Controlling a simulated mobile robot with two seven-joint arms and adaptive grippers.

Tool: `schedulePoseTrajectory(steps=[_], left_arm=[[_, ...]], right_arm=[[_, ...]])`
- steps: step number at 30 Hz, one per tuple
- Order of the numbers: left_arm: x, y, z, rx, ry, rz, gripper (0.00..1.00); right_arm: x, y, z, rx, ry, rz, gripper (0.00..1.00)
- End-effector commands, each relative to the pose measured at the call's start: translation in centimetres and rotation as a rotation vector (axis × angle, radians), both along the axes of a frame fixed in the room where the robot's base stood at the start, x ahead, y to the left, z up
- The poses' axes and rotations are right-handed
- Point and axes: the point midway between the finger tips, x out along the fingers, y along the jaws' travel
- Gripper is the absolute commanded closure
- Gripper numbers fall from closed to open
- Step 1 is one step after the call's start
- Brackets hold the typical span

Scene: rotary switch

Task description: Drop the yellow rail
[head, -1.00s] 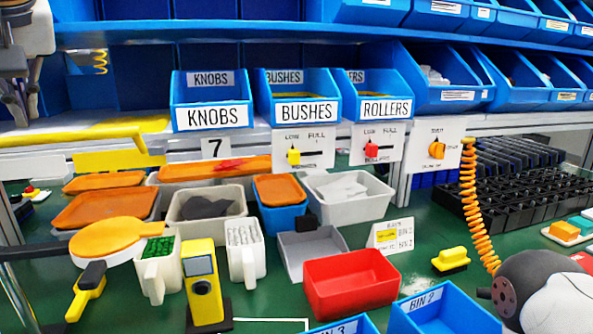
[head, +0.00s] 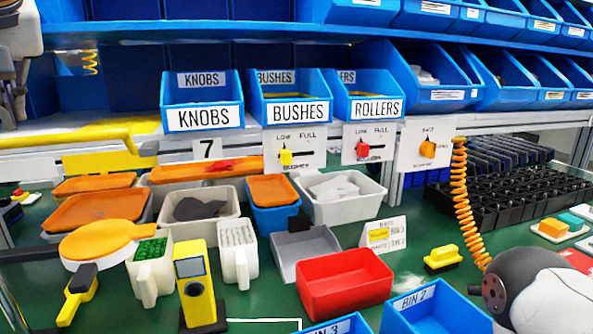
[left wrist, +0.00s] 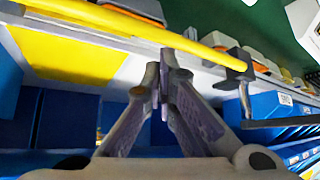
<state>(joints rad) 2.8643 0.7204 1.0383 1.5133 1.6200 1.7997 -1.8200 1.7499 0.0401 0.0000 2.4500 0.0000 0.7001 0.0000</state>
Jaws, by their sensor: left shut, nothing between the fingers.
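The long yellow rail (head: 62,138) runs along the front edge of the shelf at the left in the head view. Its right end bends down near a hanging yellow plate (head: 108,163). In the left wrist view the rail (left wrist: 135,29) crosses the top, with a dark fitting at its right end. My left gripper (head: 14,112) shows only in part at the far left of the head view, above the shelf. In the left wrist view its fingertips (left wrist: 165,72) are together and empty, close to the rail; I cannot tell whether they touch it. My right gripper is out of view.
Blue bins marked KNOBS (head: 203,118), BUSHES (head: 296,110) and ROLLERS (head: 374,107) stand on the shelf. Below, orange-lidded boxes, white jugs (head: 150,270) and a red bin (head: 344,284) crowd the green table. An orange coiled cord (head: 464,205) hangs at the right.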

Motion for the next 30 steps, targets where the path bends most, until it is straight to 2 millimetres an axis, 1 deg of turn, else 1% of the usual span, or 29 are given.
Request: schedulePoseTrajectory(steps=[14,30], left_arm=[[-0.1,0.1,-1.9,0.001,-0.001,0.000,1.00],[0.2,0.2,-4.6,0.001,0.005,0.001,1.00]], right_arm=[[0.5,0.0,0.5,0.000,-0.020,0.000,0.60],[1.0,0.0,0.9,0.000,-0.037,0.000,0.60]])
